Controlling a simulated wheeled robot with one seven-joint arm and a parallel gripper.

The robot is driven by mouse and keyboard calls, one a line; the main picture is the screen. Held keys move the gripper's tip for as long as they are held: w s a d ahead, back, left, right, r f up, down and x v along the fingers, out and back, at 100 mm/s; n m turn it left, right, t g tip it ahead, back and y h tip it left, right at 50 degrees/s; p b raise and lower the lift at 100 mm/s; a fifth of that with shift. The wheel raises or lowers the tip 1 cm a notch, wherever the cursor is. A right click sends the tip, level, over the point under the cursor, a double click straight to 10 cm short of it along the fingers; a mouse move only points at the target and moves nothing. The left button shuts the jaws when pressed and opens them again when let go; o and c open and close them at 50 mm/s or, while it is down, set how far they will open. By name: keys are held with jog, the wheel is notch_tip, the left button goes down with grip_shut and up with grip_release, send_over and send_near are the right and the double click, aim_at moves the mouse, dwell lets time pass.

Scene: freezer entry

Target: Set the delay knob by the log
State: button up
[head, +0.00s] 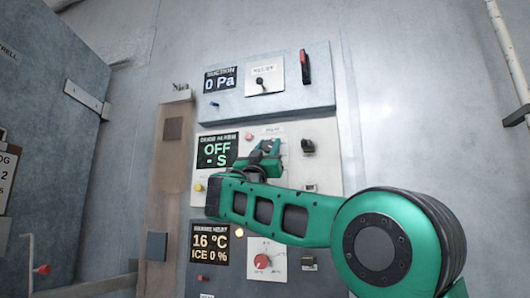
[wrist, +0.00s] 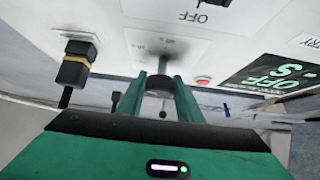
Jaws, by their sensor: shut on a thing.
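The door alarm panel (head: 294,171) is the middle panel in the head view. Its display (head: 217,152) reads OFF and "- S", and shows upside down in the wrist view (wrist: 277,77). My gripper (head: 268,149) is at the panel beside this display, below a small blurred label. In the wrist view my gripper's fingers (wrist: 160,84) are shut on a dark round knob (wrist: 158,83); its pointer and scale are not readable. The log (head: 6,178) is a clipboard sheet at the far left edge, cut off, with "OG" and a 2 showing.
A suction panel (head: 290,103) reading 0 Pa is above, with a relief knob (head: 261,83). A barrel heat panel (head: 209,244) reading 16 °C, ICE 0 %, with a red knob (head: 261,261), is below. A black and yellow switch (wrist: 74,68) sits close beside my gripper.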

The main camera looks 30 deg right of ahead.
jog(key=shift+n+t+y, duration=0.3)
jog(key=shift+n+t, duration=0.1)
jog(key=shift+n, duration=0.2)
jog(key=n+t+y, duration=0.2)
jog(key=n, duration=0.1)
jog(key=n+t+y, duration=0.2)
jog(key=n+y, duration=0.1)
jog(key=shift+n, duration=0.4)
jog(key=n+t+y, duration=0.1)
jog(key=n+y, duration=0.1)
jog(key=n+t+y, duration=0.1)
jog(key=n+y, duration=0.1)
jog(key=n, duration=0.1)
jog(key=shift+n+y, duration=0.3)
jog(key=shift+y, duration=0.1)
jog(key=n+y, duration=0.4)
jog(key=n, duration=0.1)
jog(key=n+y, duration=0.2)
jog(key=shift+w+a+f+n+g+y, duration=0.1)
jog(key=shift+w+a+n+g+y, duration=0.05)
jog(key=shift+a+n+g+y, duration=0.2)
jog(key=shift+d+n, duration=0.1)
jog(key=shift+n, duration=0.15)
jog(key=o, duration=1)
jog(key=shift+w, duration=0.15)
jog(key=shift+o, duration=0.2)
